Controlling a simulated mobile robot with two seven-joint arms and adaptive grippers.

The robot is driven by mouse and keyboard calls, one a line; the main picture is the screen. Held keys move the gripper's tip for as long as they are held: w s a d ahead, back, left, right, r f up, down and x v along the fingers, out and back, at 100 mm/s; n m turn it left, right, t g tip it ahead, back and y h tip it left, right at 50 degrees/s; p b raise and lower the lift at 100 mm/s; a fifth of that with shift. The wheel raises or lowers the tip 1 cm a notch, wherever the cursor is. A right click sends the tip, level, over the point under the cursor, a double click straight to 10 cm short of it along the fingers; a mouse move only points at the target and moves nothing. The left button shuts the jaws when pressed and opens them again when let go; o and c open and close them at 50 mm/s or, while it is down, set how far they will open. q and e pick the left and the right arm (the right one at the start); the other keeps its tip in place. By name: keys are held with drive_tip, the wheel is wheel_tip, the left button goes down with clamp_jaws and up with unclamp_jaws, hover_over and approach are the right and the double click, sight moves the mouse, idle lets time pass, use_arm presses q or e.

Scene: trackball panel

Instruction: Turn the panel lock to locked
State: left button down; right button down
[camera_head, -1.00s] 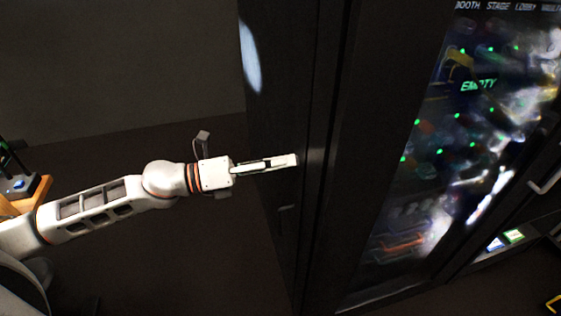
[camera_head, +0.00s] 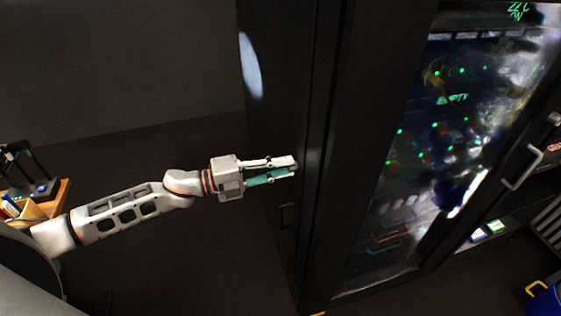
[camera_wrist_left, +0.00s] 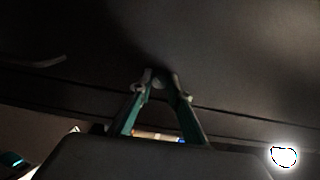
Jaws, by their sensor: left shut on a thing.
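My left gripper (camera_head: 294,168) is at the dark side panel (camera_head: 281,110) of a tall cabinet, with its fingertips against or very near the surface. In the left wrist view the fingers (camera_wrist_left: 162,82) converge on a small rounded grey piece, which looks like the panel lock's knob (camera_wrist_left: 164,80). The gripper is shut on it. Most of the lock is hidden by the fingertips, and its markings and turn position cannot be read. My right gripper is not in view.
The cabinet's glass front (camera_head: 430,150) shows green lights and cables. A pale door handle (camera_head: 522,167) is at the right. A small recessed plate (camera_head: 287,215) sits below my gripper. A wooden table (camera_head: 60,192) with devices stands at the far left; the floor between is clear.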

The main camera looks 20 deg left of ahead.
use_arm(q)
drive_tip(key=n+p, duration=0.7)
drive_tip(key=n, duration=0.2)
drive_tip(key=shift+f, duration=0.1)
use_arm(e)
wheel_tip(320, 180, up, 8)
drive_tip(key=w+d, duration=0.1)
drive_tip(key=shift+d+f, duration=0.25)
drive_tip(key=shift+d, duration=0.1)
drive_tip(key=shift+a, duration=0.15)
use_arm(q)
drive_tip(key=c, duration=1.9)
unclamp_jaws()
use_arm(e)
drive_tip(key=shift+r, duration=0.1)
use_arm(q)
drive_tip(key=v, duration=1.2)
